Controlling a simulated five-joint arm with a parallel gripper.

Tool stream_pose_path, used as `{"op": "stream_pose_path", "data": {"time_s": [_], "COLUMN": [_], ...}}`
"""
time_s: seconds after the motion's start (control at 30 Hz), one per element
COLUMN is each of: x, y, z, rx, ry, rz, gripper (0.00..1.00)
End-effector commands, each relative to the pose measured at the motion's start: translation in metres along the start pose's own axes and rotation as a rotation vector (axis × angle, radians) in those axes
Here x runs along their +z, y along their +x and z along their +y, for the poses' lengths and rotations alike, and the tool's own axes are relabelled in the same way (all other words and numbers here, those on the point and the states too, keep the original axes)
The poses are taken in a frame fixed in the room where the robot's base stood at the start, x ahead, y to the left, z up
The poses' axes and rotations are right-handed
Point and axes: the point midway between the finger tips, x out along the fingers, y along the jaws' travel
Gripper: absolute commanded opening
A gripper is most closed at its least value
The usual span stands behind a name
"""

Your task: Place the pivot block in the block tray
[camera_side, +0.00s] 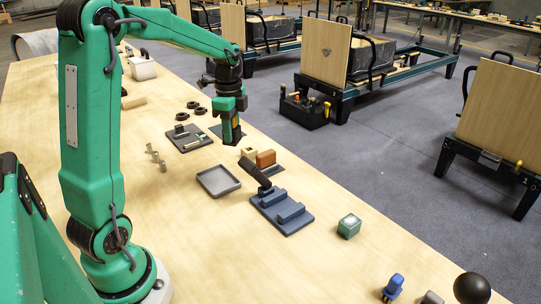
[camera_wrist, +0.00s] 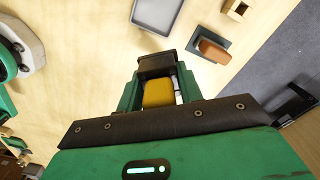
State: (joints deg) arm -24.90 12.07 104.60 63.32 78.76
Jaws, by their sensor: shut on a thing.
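My gripper (camera_side: 233,138) is in the air over the far edge of the wooden table, pointing down. In the wrist view my gripper (camera_wrist: 158,75) is shut on a yellow block (camera_wrist: 158,93), which I take to be the pivot block. The fingers and a dark part at the tips hide much of it. A little yellow of the block (camera_side: 236,122) also shows in the side view. The block tray (camera_side: 202,190), shallow, grey and empty, lies on the table below and in front of my gripper. Its rim also shows at the top of the wrist view (camera_wrist: 140,24).
A blue stepped fixture (camera_side: 282,228) with a dark arm lies right of the tray. A brown block (camera_side: 265,158) and a small wooden block (camera_side: 248,153) stand behind it. A dark plate (camera_side: 189,141) lies behind the tray. A green box (camera_side: 349,226) stands farther right.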

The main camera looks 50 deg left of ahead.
Motion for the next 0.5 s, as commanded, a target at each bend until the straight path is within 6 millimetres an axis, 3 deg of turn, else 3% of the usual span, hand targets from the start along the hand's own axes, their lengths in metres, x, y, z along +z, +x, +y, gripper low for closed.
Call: {"op": "stream_pose_path", "data": {"time_s": [0.2, 0.5], "x": [0.04, 0.07], "y": [0.0, 0.0], "z": [-0.011, -0.016], "rx": [0.001, -0.001], "ry": [-0.09, -0.156], "rz": [0.0, 0.0], "gripper": [0.12, 0.12]}}
